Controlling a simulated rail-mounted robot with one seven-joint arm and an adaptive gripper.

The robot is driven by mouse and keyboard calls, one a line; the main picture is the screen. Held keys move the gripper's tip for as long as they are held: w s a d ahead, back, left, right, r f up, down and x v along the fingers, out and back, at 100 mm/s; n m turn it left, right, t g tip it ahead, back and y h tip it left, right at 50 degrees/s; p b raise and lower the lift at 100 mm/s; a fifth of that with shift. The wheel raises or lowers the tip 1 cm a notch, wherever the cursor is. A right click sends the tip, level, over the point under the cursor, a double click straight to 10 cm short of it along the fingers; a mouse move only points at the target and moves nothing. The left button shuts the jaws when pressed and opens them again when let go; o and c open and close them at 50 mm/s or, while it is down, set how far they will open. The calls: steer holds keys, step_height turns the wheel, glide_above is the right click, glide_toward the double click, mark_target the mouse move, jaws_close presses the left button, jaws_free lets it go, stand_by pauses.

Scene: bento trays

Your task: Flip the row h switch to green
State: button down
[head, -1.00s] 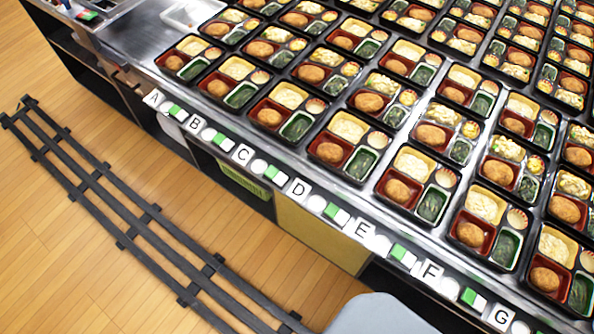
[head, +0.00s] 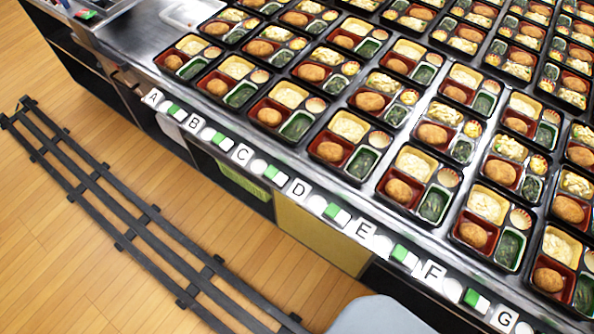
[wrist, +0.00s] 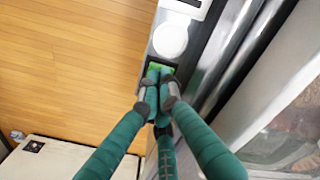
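In the wrist view, a switch with a green face (wrist: 160,68) is set in the counter's edge strip, just below a white round disc. My gripper (wrist: 159,84) has teal fingers with grey joints. Its fingertips are together, at the near edge of the green face and partly covering it. I cannot tell whether they touch it. No letter is readable in the wrist view. In the head view, switches with green and white halves line the counter edge beside labels A to G, such as the one near G (head: 476,299). No H label or gripper shows there.
Rows of filled bento trays (head: 344,127) cover the metal counter. A black rail-like frame (head: 125,215) lies on the wooden floor at left. In the wrist view, a metal rail (wrist: 225,55) runs right of the strip, and a pale cabinet top (wrist: 60,160) is lower left.

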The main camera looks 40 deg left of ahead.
steer(key=shift+f, duration=0.25)
steer(key=shift+r, duration=0.15)
steer(key=shift+r+p, duration=2.2)
steer(key=shift+r, duration=1.2)
steer(key=shift+f, duration=0.15)
step_height(320, 180, down, 7)
steer(key=b, duration=0.5)
steer(key=shift+r+p, duration=0.25)
steer(key=shift+p, duration=0.05)
